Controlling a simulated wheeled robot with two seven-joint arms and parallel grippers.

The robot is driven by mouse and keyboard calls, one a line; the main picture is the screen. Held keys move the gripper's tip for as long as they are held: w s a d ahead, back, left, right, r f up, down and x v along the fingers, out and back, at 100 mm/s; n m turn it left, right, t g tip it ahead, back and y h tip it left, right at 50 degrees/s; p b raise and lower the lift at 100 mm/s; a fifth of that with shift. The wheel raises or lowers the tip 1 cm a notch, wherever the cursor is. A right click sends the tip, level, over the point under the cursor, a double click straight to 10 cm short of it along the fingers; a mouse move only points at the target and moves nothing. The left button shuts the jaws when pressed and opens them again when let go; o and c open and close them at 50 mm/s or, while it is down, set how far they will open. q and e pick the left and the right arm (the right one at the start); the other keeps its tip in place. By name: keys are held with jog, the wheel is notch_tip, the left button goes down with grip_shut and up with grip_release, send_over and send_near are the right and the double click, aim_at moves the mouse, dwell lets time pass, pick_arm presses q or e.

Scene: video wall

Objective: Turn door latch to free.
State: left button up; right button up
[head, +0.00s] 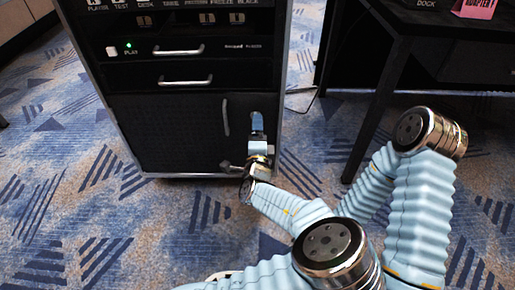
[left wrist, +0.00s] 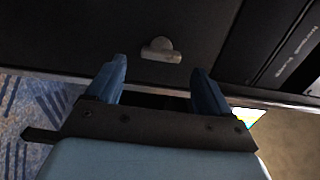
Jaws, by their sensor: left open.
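The latch (left wrist: 160,50) is a small grey knob with a rounded top on the dark cabinet door (left wrist: 70,25). In the head view the door (head: 170,135) is the lower front of the rack and looks closed. My left gripper (head: 258,123) is in front of the door's right side. In the left wrist view the left gripper (left wrist: 157,70) has its two blue fingers apart with nothing between them. The latch appears just past the fingertips, centred between them; I cannot tell whether they touch it. The latch is not clear in the head view. My right gripper is not in view.
A vertical handle (head: 226,117) stands on the door, left of my gripper. Two drawers with horizontal handles, the upper handle (head: 182,50) and the lower handle (head: 185,82), sit above the door. A dark desk (head: 440,20) is at the right. Patterned carpet (head: 70,215) lies open at left.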

pick_arm(q)
jog(key=s, duration=1)
jog(key=shift+p, duration=0.3)
jog(key=s+a+f+n+g+y+p, duration=0.1)
jog(key=s+a+f+n+g+p, duration=0.3)
jog(key=a+f, duration=0.4)
jog(key=s+a+f+n+g+y+p, duration=0.1)
jog(key=s+a+f+n+g+y, duration=0.1)
jog(key=a+f+n+g, duration=0.5)
jog(key=s+d+f+n+g+h+p, duration=0.1)
jog(key=s+f+g+h+p, duration=0.15)
jog(key=s+f, duration=0.3)
jog(key=s+d+r+n+g+h+p, duration=0.2)
jog(key=s+r+n+g+h+p, duration=0.1)
jog(key=n, duration=0.5)
notch_tip(320, 180, up, 2)
jog(key=shift+s+r+g+h+p, duration=0.1)
jog(key=shift+s+g+h+p, duration=0.3)
jog(key=shift+s+h, duration=0.65)
jog(key=shift+s, duration=0.15)
jog(key=shift+c, duration=0.3)
